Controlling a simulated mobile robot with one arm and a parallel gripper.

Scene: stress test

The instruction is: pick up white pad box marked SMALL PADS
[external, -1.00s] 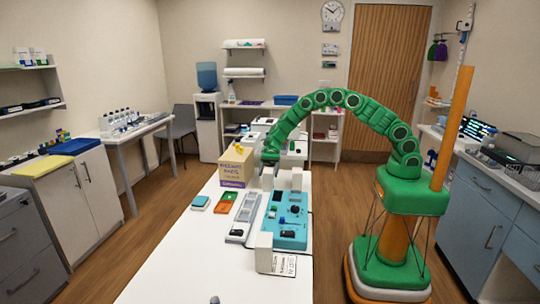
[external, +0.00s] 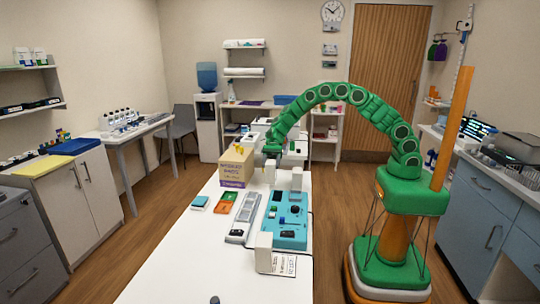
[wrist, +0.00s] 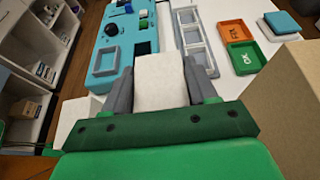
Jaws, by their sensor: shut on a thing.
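My gripper (wrist: 160,85) is shut on a white box (wrist: 160,72), with one grey finger on each side of it. No marking can be read on the box's visible face, so I cannot tell whether it says SMALL PADS. In the external view my gripper (external: 271,150) is over the far part of the white table (external: 180,262), right of a cardboard box (external: 232,168). The held white box (external: 270,172) hangs below it there, small and partly hidden.
The cardboard box, with purple print, stands close to the left. A teal device (external: 287,228), a grey tray (external: 243,215), an orange tray (external: 229,196) and a green tray (external: 222,208) lie nearer. Other white blocks (external: 264,252) stand beside the device. The near table is mostly clear.

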